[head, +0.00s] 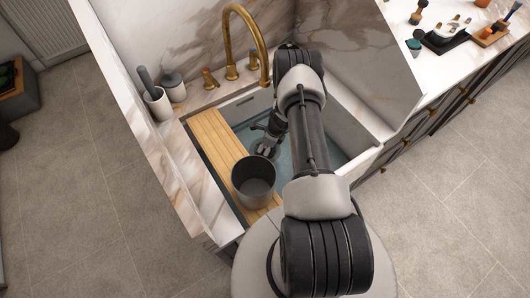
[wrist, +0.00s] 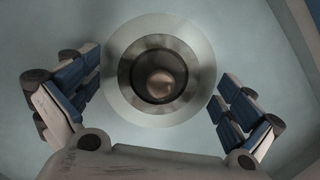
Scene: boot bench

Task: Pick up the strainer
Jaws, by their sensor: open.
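The strainer (wrist: 150,68) is a round, dark metal piece with a brassy knob (wrist: 162,84) at its middle. It sits inside the pale metal ring of the drain (wrist: 118,88) in the sink floor. My gripper (wrist: 158,82) is open above it, with one blue-padded finger to the left of the ring and one to the right. Nothing is between the fingers but the view of the drain below. In the head view my gripper (head: 267,143) is down inside the sink, and the arm and gripper hide much of the drain.
The white sink (head: 362,158) surrounds my gripper. A wooden board (head: 212,138) lies across its left side, with a dark grey pot (head: 254,178) on it. A brass faucet (head: 259,32) arches over the back. A utensil cup (head: 158,103) stands left.

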